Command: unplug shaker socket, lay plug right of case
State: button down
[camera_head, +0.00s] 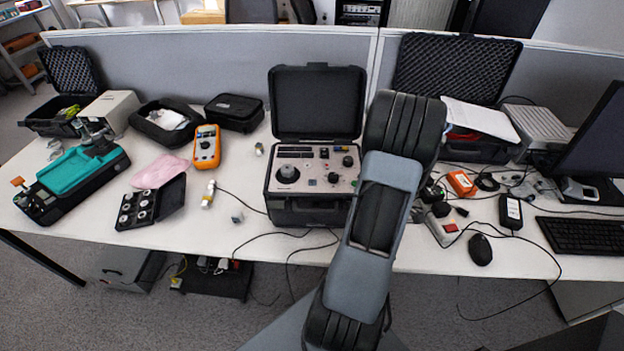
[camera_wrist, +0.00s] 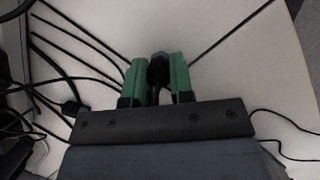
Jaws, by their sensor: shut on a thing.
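The open black case (camera_head: 312,208) with the shaker control panel stands at the middle of the table, its lid up. In the wrist view, my gripper (camera_wrist: 157,80) has its green fingers shut on a small black plug (camera_wrist: 159,72) with a greyish end. White table surface shows around the plug, and no socket shows at it. In the head view my arm covers the gripper and the plug, just right of the case. I cannot tell the plug's height above the table.
Several black cables (camera_wrist: 75,50) run across the table left of the gripper in the wrist view. A black adapter (camera_head: 510,213), a mouse (camera_head: 480,249) and a keyboard (camera_head: 583,236) lie to the right. An orange multimeter (camera_head: 207,147) stands left of the case, with bare table nearby.

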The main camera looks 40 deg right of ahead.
jog(key=shift+f+b, duration=0.3)
jog(key=shift+f, duration=0.1)
dwell(0.4)
jog(key=c, duration=0.9)
grip_release()
jog(key=shift+r, duration=0.15)
jog(key=shift+p+v, duration=2.15)
jog(key=shift+v, duration=0.25)
jog(key=shift+r, duration=0.1)
